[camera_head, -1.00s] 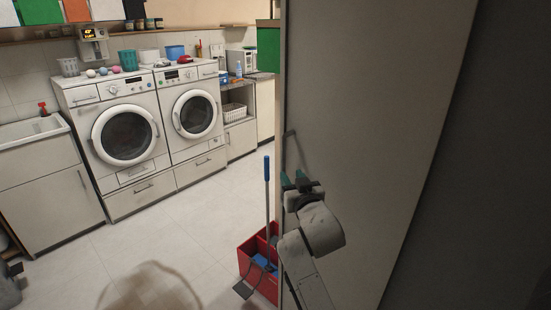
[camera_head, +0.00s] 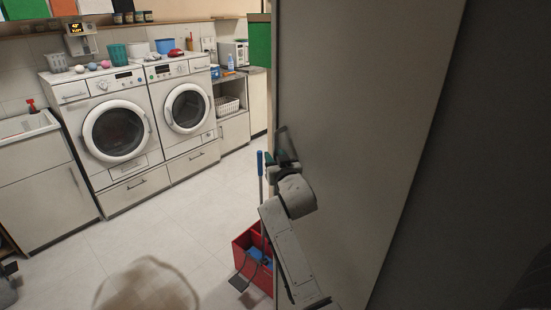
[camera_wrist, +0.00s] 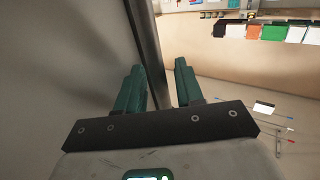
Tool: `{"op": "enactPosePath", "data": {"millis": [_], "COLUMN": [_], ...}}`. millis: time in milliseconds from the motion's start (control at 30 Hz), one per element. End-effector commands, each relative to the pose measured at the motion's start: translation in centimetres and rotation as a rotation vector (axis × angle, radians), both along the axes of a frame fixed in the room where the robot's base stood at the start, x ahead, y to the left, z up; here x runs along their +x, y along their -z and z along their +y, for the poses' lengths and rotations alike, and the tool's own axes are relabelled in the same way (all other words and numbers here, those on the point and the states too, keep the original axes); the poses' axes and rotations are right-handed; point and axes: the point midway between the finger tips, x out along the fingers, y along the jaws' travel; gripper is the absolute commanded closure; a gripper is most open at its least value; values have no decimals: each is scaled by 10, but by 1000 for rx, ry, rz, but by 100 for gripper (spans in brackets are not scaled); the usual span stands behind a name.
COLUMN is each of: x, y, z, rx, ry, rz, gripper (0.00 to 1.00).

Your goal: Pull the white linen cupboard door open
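The white linen cupboard door (camera_head: 360,130) is a tall pale panel filling the middle right of the head view, close to me. Its grey bar handle (camera_head: 283,138) is near the panel's left edge, partly hidden by my gripper. My gripper (camera_head: 283,163) is at the handle's lower part. A gap seems to show on each side of the bar. The door panel (camera_wrist: 60,60) is on the left there.
A red bucket (camera_head: 243,262) with a blue-handled mop (camera_head: 260,175) stands on the floor left of my arm. Two washing machines (camera_head: 118,133) (camera_head: 187,110) and a sink cabinet (camera_head: 40,190) line the back wall. The tiled floor (camera_head: 130,235) between is clear.

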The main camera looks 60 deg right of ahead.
Motion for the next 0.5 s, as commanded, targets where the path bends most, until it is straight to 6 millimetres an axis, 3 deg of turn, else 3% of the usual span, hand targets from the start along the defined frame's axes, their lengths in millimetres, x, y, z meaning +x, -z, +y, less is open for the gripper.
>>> {"op": "enactPosePath", "data": {"millis": [367,500], "x": [0,0], "y": [0,0], "z": [0,0], "rx": [0,0], "ry": [0,0], "rz": [0,0], "gripper": [98,100]}}
